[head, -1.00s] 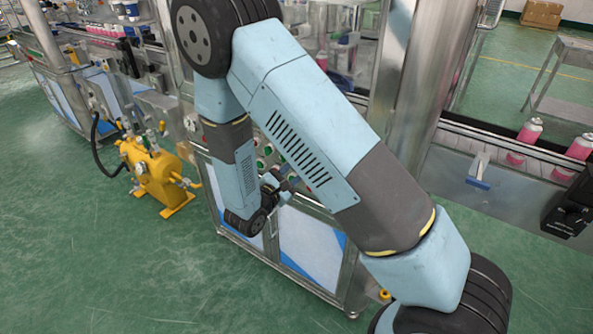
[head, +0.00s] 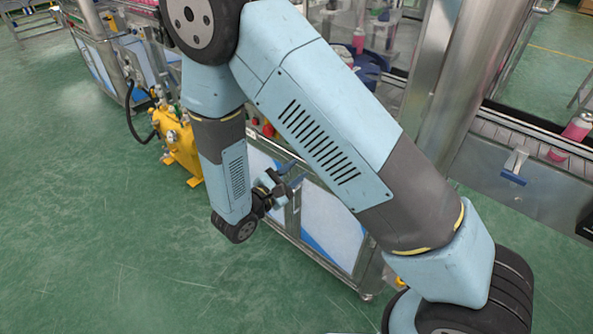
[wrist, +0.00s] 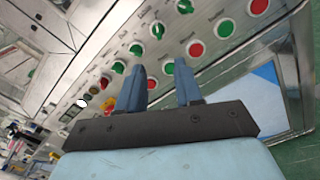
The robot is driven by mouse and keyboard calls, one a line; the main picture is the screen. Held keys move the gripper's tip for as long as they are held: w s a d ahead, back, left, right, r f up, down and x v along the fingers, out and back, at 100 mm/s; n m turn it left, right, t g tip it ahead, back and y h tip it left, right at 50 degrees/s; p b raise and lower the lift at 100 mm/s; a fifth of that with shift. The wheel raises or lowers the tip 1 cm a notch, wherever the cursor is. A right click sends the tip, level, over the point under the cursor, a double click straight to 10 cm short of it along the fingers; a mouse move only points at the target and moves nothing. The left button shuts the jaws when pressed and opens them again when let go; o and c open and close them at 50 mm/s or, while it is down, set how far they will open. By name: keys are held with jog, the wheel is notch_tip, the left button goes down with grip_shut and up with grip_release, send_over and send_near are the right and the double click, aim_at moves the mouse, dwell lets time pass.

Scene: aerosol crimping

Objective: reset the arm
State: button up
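My arm fills the middle of the head view, bent over at the elbow, with its forearm hanging down in front of the machine cabinet. My gripper (head: 276,186) is small and partly hidden beside the wrist there. In the wrist view my gripper (wrist: 162,80) shows two blue fingers standing apart with nothing between them. They point toward a control panel (wrist: 214,60) with rows of red and green buttons. The panel looks tilted in that view. I cannot tell how far the fingertips are from it.
A yellow pump unit (head: 180,143) stands on the green floor (head: 90,210) left of my forearm. The steel-framed cabinet (head: 330,225) is behind the arm. A conveyor (head: 490,130) with a pink bottle (head: 577,127) runs at the right. The floor at the lower left is clear.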

jog(key=shift+d, duration=0.1)
jog(key=s+d+r+m+g, duration=0.3)
jog(key=d+r+m+g, duration=0.95)
jog(key=d+r, duration=0.55)
jog(key=s+d+r+m+t+y, duration=0.4)
jog(key=s+d+r+m+y, duration=0.5)
jog(key=s+r+y, duration=0.2)
notch_tip(320, 180, up, 2)
jog(key=shift+s+r+m, duration=0.1)
jog(key=shift+s+m, duration=0.25)
jog(key=shift+s, duration=0.1)
dwell(1.5)
